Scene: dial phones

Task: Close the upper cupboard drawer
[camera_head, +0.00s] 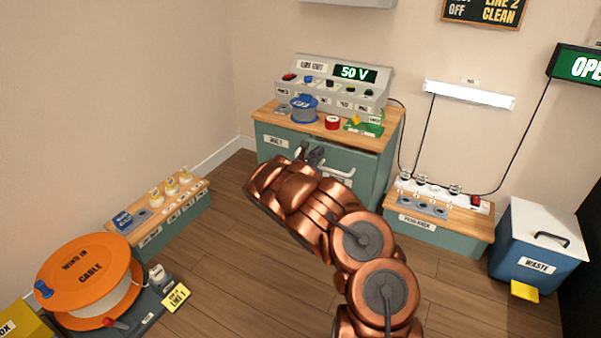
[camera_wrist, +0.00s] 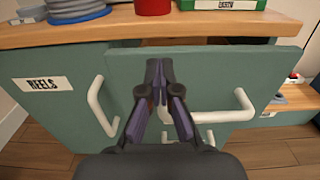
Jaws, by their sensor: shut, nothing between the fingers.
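The green cupboard (camera_head: 270,150) with a wooden top stands against the back wall. Its upper drawer (camera_head: 345,160) stands partly out; in the wrist view its green front (camera_wrist: 250,75) sits forward of the top, with a dark gap behind its upper edge. A white handle (camera_wrist: 235,112) is on the front. My gripper (camera_head: 310,153) is shut and empty.
A panel labelled REELS (camera_wrist: 45,85) with its own white handle (camera_wrist: 98,105) is left of the drawer. Reels and a control box (camera_head: 325,85) stand on the cupboard top. A low bench (camera_head: 440,235) is at right, an orange cable reel (camera_head: 85,270) at left.

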